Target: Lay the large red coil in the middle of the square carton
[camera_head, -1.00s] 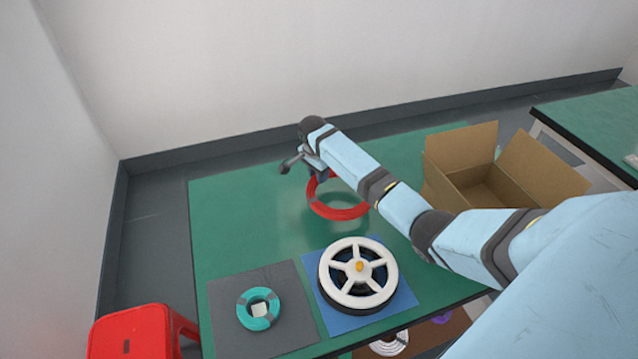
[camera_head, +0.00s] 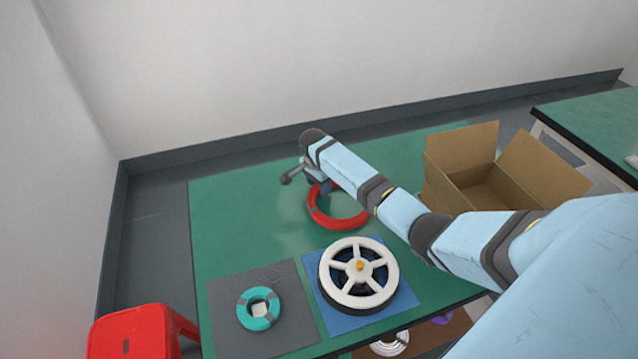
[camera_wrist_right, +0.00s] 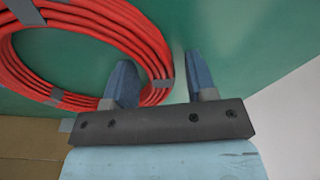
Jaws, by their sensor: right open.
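The large red coil (camera_head: 338,224) lies on the green table, left of the square carton (camera_head: 470,200). The carton stands with its flaps up and looks empty where I see inside. My right gripper (camera_head: 318,187) is at the far left part of the coil, partly hidden by its own arm. In the right wrist view the right gripper (camera_wrist_right: 162,82) is open, with its two fingers apart. There the red coil's band (camera_wrist_right: 150,45), with grey ties, passes between the fingers, one finger on the ring's inner side. My left gripper is not in view.
A white-spoked reel (camera_head: 358,273) sits on a blue mat (camera_head: 405,300). A small teal coil (camera_head: 258,308) lies on a grey mat (camera_head: 225,290). A red stool (camera_head: 130,333) stands at the front left. The green table (camera_head: 230,225) is clear at the left.

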